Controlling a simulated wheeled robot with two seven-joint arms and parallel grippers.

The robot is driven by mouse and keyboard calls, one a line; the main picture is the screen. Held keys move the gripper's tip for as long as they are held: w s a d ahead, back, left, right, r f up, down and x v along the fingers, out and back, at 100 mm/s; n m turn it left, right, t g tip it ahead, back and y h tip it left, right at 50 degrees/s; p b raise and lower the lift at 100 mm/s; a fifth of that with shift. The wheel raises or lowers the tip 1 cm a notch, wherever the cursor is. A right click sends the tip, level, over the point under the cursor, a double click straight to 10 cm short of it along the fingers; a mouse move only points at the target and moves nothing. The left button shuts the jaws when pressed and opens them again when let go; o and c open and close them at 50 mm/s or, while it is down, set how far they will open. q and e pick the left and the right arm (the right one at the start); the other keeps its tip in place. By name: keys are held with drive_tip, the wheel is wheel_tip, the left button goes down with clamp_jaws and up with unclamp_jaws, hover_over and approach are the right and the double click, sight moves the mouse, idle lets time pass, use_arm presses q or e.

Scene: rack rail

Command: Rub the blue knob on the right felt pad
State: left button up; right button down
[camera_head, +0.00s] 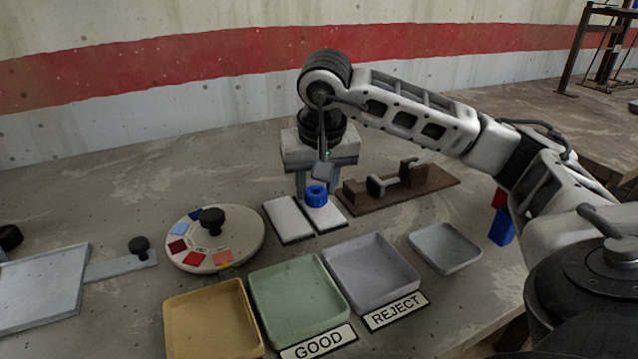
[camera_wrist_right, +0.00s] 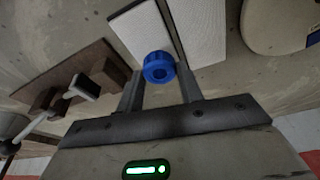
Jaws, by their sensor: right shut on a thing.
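The blue knob (camera_head: 316,196) is a short ribbed cylinder with a hole in its top. My right gripper (camera_head: 312,193) points down and is shut on it; the wrist view shows the knob (camera_wrist_right: 158,68) between the fingertips. Two pale felt pads lie side by side. The knob is over the far end of the right felt pad (camera_head: 329,217), which also shows in the wrist view (camera_wrist_right: 137,32). I cannot tell whether knob and pad touch. The left felt pad (camera_head: 289,220) is bare. My left gripper is out of view.
A brown wooden fixture (camera_head: 430,187) stands just right of the pads. A round dial with colored patches (camera_head: 240,240) is at left. Yellow (camera_head: 210,320), green (camera_head: 300,295), purple-grey (camera_head: 372,270) and small grey (camera_head: 445,247) trays lie nearer. Red and blue blocks (camera_head: 501,228) are right.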

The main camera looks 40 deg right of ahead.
drive_tip(key=shift+w+d, duration=0.2)
drive_tip(key=shift+w, duration=0.45)
drive_tip(key=shift+s+a, duration=0.2)
drive_tip(key=shift+s, duration=0.5)
drive_tip(key=shift+s+a, duration=0.2)
drive_tip(key=shift+s, duration=0.5)
wheel_tip(320, 180, up, 6)
drive_tip(key=p, duration=0.5)
